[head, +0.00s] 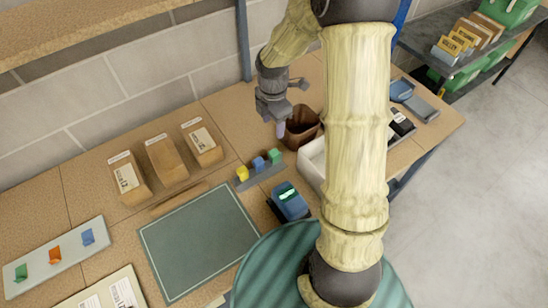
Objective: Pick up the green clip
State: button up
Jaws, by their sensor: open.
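A small green clip (274,155) sits at the right end of a narrow grey strip (262,176), beside a blue clip (259,163) and a yellow clip (242,173). Another green clip-like piece (21,272) is on a pale tray (72,254) at the lower left, with an orange piece (54,255) and a blue piece (88,236). My gripper (281,126) is open and points down, showing just beyond the strip's green clip in the picture. It appears apart from that clip; its height above the table is hard to judge. My arm hides part of the table's right side.
A brown bin (302,127) stands close to the right of my gripper, with a white container (313,160) nearer. A blue device (289,200) sits near the strip. Brown boxes (167,158) stand at left; a green mat (200,240) is bare.

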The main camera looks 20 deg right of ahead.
jog(key=b, duration=0.9)
send_near(274, 152)
jog(key=shift+a+f, duration=0.1)
jog(key=shift+f, duration=2.65)
notch_tip(274, 152, down, 5)
jog(key=b, duration=0.6)
jog(key=shift+f, duration=0.1)
jog(key=shift+c, duration=0.2)
jog(key=c, duration=1)
